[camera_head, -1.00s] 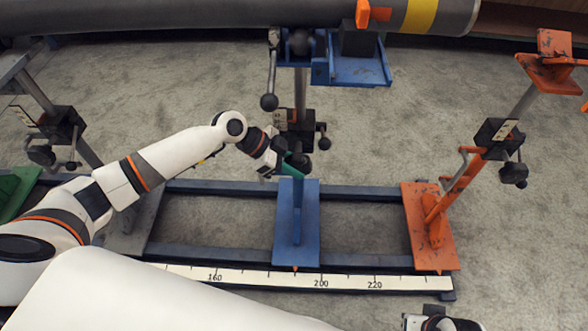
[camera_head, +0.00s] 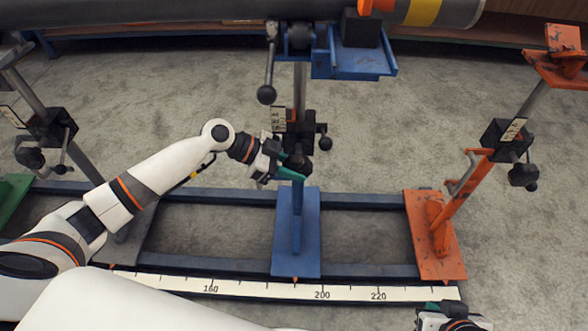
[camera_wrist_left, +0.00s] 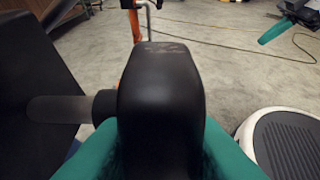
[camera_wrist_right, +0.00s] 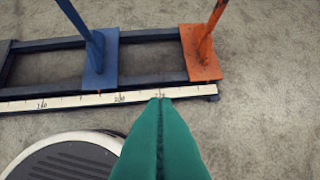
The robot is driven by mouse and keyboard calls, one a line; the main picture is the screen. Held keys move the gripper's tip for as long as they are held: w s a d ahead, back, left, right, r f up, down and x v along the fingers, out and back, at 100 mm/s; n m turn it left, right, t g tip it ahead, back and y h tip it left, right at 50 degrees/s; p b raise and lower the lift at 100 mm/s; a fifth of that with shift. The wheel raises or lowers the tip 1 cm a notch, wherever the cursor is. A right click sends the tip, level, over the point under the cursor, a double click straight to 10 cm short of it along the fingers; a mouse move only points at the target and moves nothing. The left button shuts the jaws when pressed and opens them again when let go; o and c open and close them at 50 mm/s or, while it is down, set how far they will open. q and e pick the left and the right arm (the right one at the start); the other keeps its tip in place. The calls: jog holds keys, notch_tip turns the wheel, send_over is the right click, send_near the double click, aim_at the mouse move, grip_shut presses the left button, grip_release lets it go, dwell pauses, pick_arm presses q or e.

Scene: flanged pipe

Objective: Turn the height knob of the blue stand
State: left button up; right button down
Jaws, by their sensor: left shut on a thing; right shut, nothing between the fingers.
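The blue stand stands in the middle of the head view, with its blue foot plate (camera_head: 282,255) on the frame. Its black clamp block (camera_head: 300,133) sits on the grey post. The black height knob (camera_head: 298,163) sits low on that block. My left gripper (camera_head: 290,171) is shut on the knob, coming from the left. In the left wrist view the knob (camera_wrist_left: 160,90) is large between the teal fingers, with its shaft running left to a dark block. My right gripper (camera_head: 440,306) is shut and empty at the bottom right; its closed fingers (camera_wrist_right: 160,110) show in the right wrist view.
A grey pipe (camera_head: 200,14) lies across the top. An orange stand (camera_head: 435,235) is at right, and a grey stand (camera_head: 50,125) at left. A dark lever (camera_head: 268,80) hangs above my left gripper. A numbered scale (camera_head: 250,289) runs along the frame's front.

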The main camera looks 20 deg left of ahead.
dwell(0.3)
pick_arm(q)
jog(key=o, duration=1)
jog(key=shift+p+v, duration=0.7)
jog(key=shift+v, duration=5.3)
pick_arm(e)
jog(key=shift+s+d+f+g+h, duration=0.15)
jog(key=shift+s+d+g, duration=0.1)
jog(key=shift+s+g, duration=0.4)
jog(key=shift+s+d+f+g+h, duration=0.1)
jog(key=shift+s+d+g, duration=0.2)
jog(key=shift+s, duration=0.65)
jog(key=shift+s+d+f+g+h, duration=0.15)
jog(key=shift+s+g, duration=0.4)
jog(key=shift+s, duration=0.25)
